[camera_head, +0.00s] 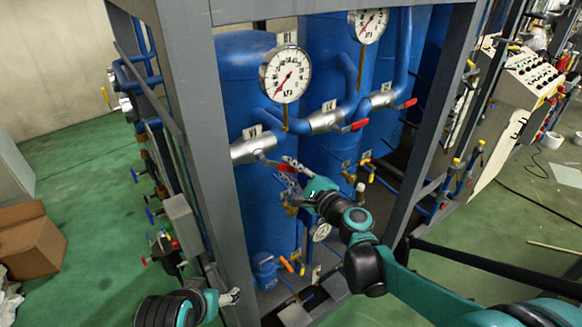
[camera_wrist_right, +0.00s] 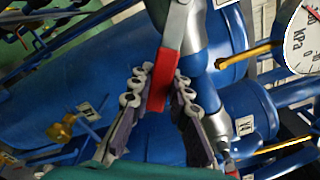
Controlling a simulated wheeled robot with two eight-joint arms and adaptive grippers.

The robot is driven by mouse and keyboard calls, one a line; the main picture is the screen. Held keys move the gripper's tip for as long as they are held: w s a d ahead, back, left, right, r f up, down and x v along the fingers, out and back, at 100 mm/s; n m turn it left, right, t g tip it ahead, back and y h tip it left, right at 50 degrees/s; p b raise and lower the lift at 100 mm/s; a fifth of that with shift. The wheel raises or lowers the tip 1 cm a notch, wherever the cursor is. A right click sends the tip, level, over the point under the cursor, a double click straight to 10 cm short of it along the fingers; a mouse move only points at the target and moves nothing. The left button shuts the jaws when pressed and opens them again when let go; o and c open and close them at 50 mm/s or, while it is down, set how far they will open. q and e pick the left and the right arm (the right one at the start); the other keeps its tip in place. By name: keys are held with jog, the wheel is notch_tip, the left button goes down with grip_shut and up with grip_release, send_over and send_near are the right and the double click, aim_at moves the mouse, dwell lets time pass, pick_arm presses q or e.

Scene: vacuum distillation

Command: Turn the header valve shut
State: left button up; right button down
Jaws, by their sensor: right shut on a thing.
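The header valve is a silver body (camera_head: 252,148) on a blue pipe, at the left of a row of similar valves. Its lever runs from the body toward my right gripper (camera_head: 290,173). In the right wrist view the red lever grip (camera_wrist_right: 162,82) lies between the two fingers of my right gripper (camera_wrist_right: 160,95), which is shut on it. The lever's grey metal part (camera_wrist_right: 178,22) continues upward beside the silver body (camera_wrist_right: 206,62). My left gripper (camera_head: 231,297) is low at the bottom, small and apart from the valve.
Two more silver valves (camera_head: 325,121) with red levers (camera_head: 354,125) follow to the right. Pressure gauges (camera_head: 285,75) stand above the pipe. Blue tanks (camera_head: 245,60) fill the grey frame (camera_head: 190,110), whose posts bound the space. Yellow-handled small valves sit below.

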jog(key=s+a+f+m+b, duration=0.3)
jog(key=s+a+m, duration=0.1)
jog(key=m, duration=0.6)
jog(key=shift+a+f+m, duration=0.15)
jog(key=shift+a+m, duration=0.25)
jog(key=shift+a, duration=0.25)
jog(key=c, duration=1.4)
grip_release()
jog(key=v, duration=1.2)
